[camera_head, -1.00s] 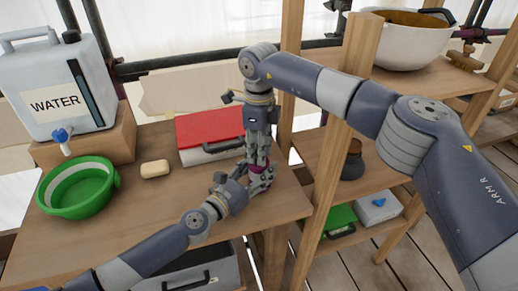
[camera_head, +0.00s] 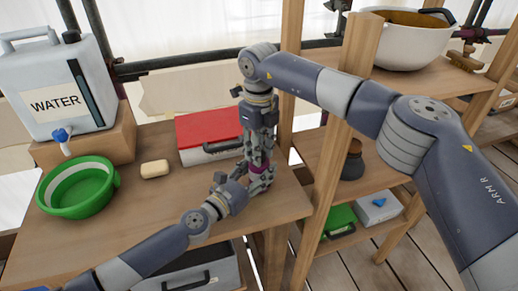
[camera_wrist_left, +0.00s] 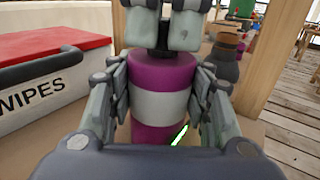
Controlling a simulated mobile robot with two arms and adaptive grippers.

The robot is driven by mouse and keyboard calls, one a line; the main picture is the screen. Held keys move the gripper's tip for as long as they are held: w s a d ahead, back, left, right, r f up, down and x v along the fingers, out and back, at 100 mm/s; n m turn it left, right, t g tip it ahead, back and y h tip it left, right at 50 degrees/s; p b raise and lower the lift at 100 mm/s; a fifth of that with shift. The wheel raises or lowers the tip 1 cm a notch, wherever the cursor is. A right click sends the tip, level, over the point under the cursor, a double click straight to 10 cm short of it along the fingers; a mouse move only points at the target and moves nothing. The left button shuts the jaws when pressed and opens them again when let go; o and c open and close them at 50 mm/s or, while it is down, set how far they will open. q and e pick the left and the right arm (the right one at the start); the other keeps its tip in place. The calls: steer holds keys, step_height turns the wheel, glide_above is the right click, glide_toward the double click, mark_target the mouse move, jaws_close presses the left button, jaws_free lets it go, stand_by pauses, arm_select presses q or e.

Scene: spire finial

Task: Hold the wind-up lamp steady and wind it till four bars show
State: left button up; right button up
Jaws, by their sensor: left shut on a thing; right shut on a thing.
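The wind-up lamp (camera_wrist_left: 160,85) is a purple cylinder with a pale grey band, standing upright on the wooden table. In the head view only a little purple of the lamp (camera_head: 257,169) shows between the grippers. My left gripper (camera_wrist_left: 163,110) is shut around the lamp's body, one finger on each side; it also shows in the head view (camera_head: 260,184). My right gripper (camera_head: 258,160) points down from above and is shut at the lamp's top; its fingers show in the left wrist view (camera_wrist_left: 170,28).
A red-lidded wipes box (camera_head: 205,135) stands just behind and left of the lamp. Soap (camera_head: 155,169), a green basin (camera_head: 80,190) and a water container (camera_head: 60,90) are farther left. A wooden shelf post (camera_head: 340,130) rises right of the lamp.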

steer(key=o, duration=1.1)
steer(key=shift+r, duration=0.1)
step_height(320, 180, up, 12)
